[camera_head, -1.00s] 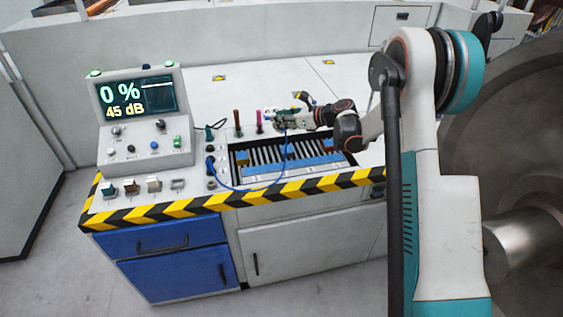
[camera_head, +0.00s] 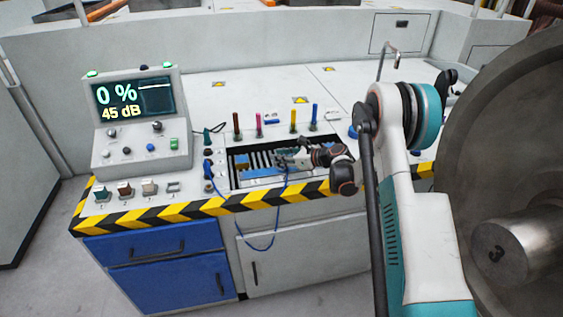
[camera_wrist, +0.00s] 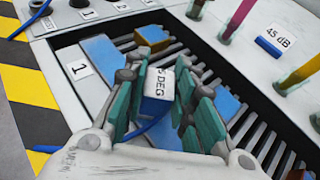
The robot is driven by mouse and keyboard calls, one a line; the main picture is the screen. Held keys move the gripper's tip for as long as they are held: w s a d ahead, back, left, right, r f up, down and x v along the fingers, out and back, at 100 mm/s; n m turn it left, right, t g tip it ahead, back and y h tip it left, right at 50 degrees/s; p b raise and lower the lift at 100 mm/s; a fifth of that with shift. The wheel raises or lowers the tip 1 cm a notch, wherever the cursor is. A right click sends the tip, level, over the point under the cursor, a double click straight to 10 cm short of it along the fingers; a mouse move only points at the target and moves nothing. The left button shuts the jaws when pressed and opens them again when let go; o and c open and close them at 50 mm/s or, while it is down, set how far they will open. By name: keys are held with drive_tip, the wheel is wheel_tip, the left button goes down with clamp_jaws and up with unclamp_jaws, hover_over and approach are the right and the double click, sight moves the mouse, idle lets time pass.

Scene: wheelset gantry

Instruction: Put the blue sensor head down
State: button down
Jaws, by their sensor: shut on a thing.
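My gripper (camera_wrist: 160,82) is shut on the blue sensor head (camera_wrist: 158,97), a small block with a white top labelled "DEG" between the green finger pads. In the head view my gripper (camera_head: 287,161) is over the slatted recess in the bench top, and the head there is too small to make out. A blue cable (camera_head: 274,232) hangs from the gripper area over the bench's front edge. The recess (camera_wrist: 102,30) holds dark slats, with blue pieces and a yellow-brown block (camera_wrist: 152,36) around them. Whether the head touches the slats cannot be told.
A console with a screen (camera_head: 136,97) reading "0 %" and "45 dB" stands at the left. Several coloured upright sticks (camera_head: 259,125) stand behind the recess. A striped edge (camera_head: 140,216) borders the bench front. A large wheel (camera_head: 510,160) is at the right.

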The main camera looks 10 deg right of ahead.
drive_tip(key=shift+f, duration=0.25)
drive_tip(key=shift+f, duration=0.2)
drive_tip(key=c, duration=1.3)
unclamp_jaws()
drive_tip(key=shift+c, duration=0.2)
drive_tip(key=shift+r, duration=0.2)
drive_tip(key=p+v, duration=0.3)
drive_tip(key=v, duration=0.9)
drive_tip(key=shift+f, duration=0.1)
